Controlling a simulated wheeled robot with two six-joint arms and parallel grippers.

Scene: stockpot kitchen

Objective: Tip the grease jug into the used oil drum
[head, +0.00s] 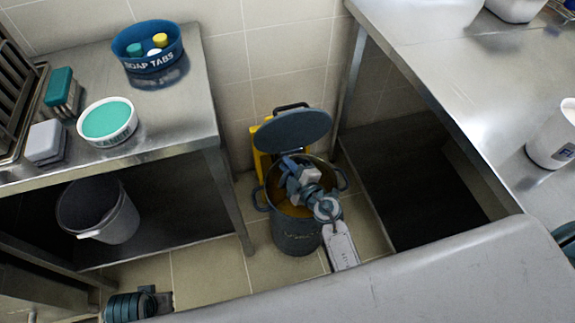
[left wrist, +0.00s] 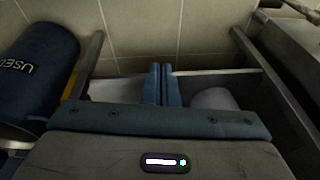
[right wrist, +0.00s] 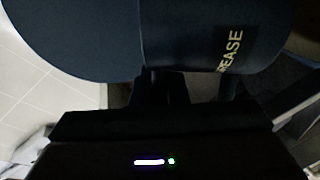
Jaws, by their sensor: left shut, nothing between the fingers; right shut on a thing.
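The used oil drum (head: 296,236) is a dark blue-grey drum on the floor between the counters. Its round lid (head: 290,130) stands raised at the back, and brownish oil shows inside. My right gripper (head: 291,166) is over the drum mouth. In the right wrist view it is shut on the dark blue grease jug (right wrist: 185,35), with its GREASE label turned sideways. In the head view I cannot make out the jug or its tilt. My left gripper (left wrist: 163,85) is shut and empty; in its view the drum (left wrist: 35,65) shows at left.
A steel counter (head: 185,100) at left holds a blue soap tabs tub (head: 148,62) and a white tub (head: 107,121). A grey bucket (head: 100,212) is below it. A yellow object (head: 262,166) stands behind the drum. Another steel counter (head: 470,90) is at right.

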